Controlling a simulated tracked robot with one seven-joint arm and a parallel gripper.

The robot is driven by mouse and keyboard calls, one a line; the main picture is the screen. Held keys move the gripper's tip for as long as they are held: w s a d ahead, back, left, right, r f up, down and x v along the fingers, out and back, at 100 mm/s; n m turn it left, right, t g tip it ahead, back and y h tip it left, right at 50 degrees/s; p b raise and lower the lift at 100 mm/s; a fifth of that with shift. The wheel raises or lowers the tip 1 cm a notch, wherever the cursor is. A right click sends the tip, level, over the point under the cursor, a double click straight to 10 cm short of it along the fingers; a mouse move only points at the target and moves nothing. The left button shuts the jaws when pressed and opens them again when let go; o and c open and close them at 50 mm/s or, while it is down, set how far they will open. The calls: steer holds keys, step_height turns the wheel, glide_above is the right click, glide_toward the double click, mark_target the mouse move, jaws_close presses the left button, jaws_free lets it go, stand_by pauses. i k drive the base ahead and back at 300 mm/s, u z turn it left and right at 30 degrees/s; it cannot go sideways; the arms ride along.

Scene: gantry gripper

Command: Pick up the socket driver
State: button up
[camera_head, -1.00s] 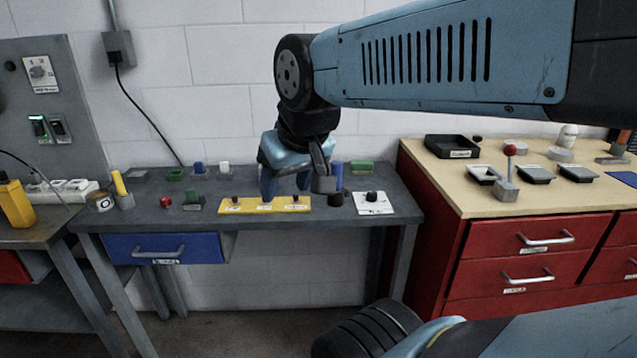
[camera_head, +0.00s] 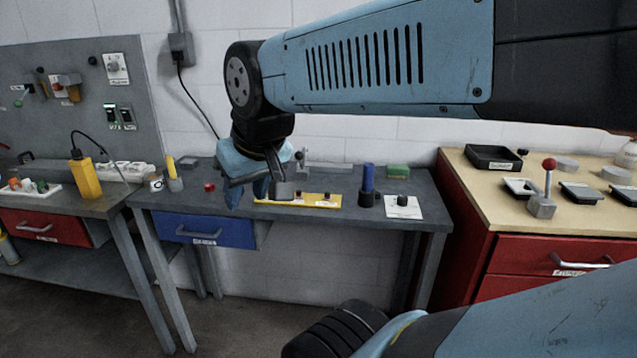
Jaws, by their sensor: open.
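No tool in view is plainly a socket driver. A blue upright cylinder on a black base (camera_head: 367,186) stands on the grey bench (camera_head: 330,178). A yellow-handled tool (camera_head: 172,168) leans in a small grey holder at the bench's left end. I cannot tell whether either is the socket driver. My gripper (camera_head: 248,196) is open and points down over the bench's front part, with nothing seen between its fingers. It is left of the blue cylinder and right of the yellow handle. It hides part of the bench top and the left end of a yellow labelled plate (camera_head: 328,201).
A white plate with a black knob (camera_head: 403,206) and a green block (camera_head: 398,171) lie right of the blue cylinder. A red knob (camera_head: 209,187) is left of my gripper. A red cabinet (camera_head: 470,215) with a red-knobbed lever (camera_head: 545,190) stands right. A yellow box (camera_head: 86,178) stands left.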

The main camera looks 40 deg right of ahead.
mark_target(368, 169)
steer(key=u, duration=0.3)
steer(key=k, duration=1.2)
steer(key=z, duration=0.75)
steer(key=i, duration=1)
